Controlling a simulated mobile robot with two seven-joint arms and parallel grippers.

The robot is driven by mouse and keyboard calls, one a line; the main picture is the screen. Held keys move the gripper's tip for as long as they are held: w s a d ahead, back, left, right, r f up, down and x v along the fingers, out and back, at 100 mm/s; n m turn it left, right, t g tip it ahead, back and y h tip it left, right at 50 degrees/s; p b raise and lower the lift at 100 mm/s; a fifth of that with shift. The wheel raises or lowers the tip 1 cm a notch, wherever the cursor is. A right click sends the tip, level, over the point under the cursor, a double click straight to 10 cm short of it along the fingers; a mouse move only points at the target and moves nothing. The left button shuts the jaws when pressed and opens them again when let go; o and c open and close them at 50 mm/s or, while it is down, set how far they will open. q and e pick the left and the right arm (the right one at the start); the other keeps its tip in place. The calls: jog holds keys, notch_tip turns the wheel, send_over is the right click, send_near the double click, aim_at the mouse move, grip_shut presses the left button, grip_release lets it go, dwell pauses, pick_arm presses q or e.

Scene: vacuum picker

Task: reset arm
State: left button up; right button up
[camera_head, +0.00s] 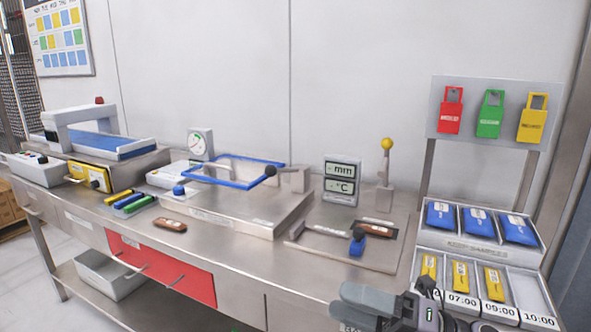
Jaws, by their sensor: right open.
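My right gripper (343,302) is at the bottom, right of centre, above the front edge of the steel bench (250,275). It points to the left, its jaws are open, and I see nothing held in them. Its wrist runs off the bottom edge, next to the sample rack. My left gripper is not in view.
A sample rack (485,252) stands right, below hanging tags (490,113).

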jog(key=d+f+m+t+h+p, duration=0.1)
jog(key=d+f+m+t+h, duration=0.35)
jog(key=m, duration=0.75)
jog(key=d+f+m+t+h, duration=0.2)
jog(key=f+m+t+h, duration=0.55)
jog(key=m, duration=0.35)
jog(key=s+d+f+m+g+h, duration=0.2)
jog(key=s+f+m, duration=0.3)
jog(key=s+f, duration=0.3)
jog(key=s+d+f+m+g+h, duration=0.3)
jog(key=s+f+m+g, duration=0.2)
jog(key=s+f, duration=0.3)
notch_tip(320, 180, down, 2)
jog(key=shift+d+m+h+p, duration=0.25)
jog(key=shift+m+h+p, duration=0.2)
jog(key=shift+m, duration=0.35)
